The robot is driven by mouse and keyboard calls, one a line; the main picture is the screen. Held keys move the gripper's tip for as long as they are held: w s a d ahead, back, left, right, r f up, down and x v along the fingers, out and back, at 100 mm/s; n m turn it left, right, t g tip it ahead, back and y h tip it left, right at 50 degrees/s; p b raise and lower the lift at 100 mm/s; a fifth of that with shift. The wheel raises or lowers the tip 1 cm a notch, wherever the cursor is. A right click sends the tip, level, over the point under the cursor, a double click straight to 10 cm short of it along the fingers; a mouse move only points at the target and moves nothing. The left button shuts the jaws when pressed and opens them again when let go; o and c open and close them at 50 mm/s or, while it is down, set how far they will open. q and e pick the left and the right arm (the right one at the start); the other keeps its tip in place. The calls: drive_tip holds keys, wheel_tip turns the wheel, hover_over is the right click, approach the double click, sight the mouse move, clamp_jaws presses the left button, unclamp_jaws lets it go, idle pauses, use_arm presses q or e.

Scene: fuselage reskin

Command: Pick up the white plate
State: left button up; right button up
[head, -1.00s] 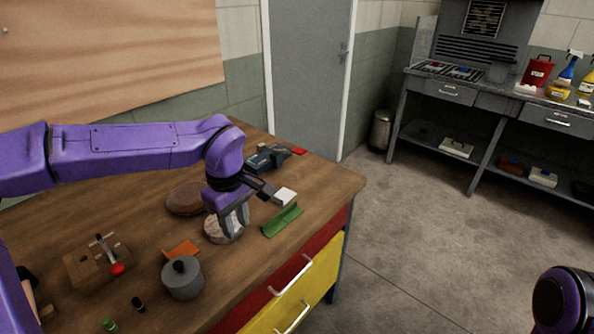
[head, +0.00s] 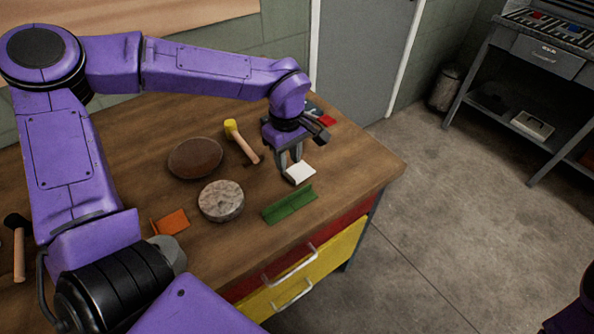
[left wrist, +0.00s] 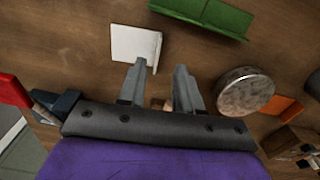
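The white plate (head: 299,173) is a small, flat piece with a bent edge, lying on the wooden table. It also shows in the left wrist view (left wrist: 133,44). My left gripper (head: 289,162) points down just behind the plate in the head view, its fingers apart with nothing between them. In the left wrist view the fingertips (left wrist: 160,68) are at the plate's near edge; one overlaps its corner and the other is off to its right. I cannot tell if they touch it. My right gripper is out of view.
A green angled piece (head: 290,203) lies in front of the plate. A round stone-like disc (head: 221,201), a brown disc (head: 195,158), an orange piece (head: 170,222) and a yellow-headed hammer (head: 242,142) lie to the left. The table's right edge is clear.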

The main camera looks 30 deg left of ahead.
sight(290, 171)
use_arm(q)
drive_tip(key=f, duration=0.5)
drive_tip(key=shift+w+d+f, duration=0.1)
drive_tip(key=shift+w+f, duration=0.05)
drive_tip(key=shift+w, duration=0.1)
clamp_jaws()
